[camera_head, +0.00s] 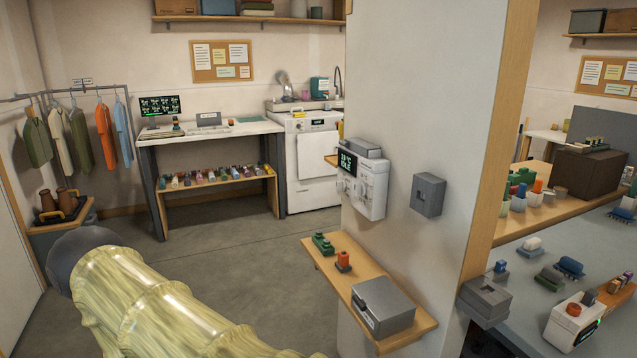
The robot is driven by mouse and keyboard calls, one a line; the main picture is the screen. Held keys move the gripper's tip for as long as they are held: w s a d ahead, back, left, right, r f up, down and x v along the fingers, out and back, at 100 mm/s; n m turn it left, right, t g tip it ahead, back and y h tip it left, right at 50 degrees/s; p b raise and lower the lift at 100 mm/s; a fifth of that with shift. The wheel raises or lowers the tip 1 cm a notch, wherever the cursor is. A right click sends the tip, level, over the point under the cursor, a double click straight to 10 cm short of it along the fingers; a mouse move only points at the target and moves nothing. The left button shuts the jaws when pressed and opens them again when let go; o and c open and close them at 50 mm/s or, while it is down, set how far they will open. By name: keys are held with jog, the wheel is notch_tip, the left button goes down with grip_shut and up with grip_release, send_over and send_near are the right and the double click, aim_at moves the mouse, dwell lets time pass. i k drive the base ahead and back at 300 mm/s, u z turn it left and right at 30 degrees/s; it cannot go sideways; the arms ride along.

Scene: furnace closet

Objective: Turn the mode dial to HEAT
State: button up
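A white control unit (372,190) is mounted on the pillar's wall, right of the picture's middle. Its dark display (347,163) shows small pale text, perhaps a temperature and "IDLE". Below the display, its front carries small pale controls (350,187). They are too small to tell which is the mode dial or where it points. My gripper is not in view. Part of my arm, in a pale yellow sleeve with a dark grey rounded end, fills the lower left, apart from the unit.
Below the unit, a wooden shelf (345,270) juts out, holding a grey box (383,305) and small green and orange items. A grey box (428,194) is on the wall to the right. A workbench (212,131) stands at the back. The floor (235,250) between is clear.

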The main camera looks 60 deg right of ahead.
aim_at(340, 185)
jog(key=z, duration=0.6)
jog(key=i, duration=0.95)
jog(key=z, duration=0.8)
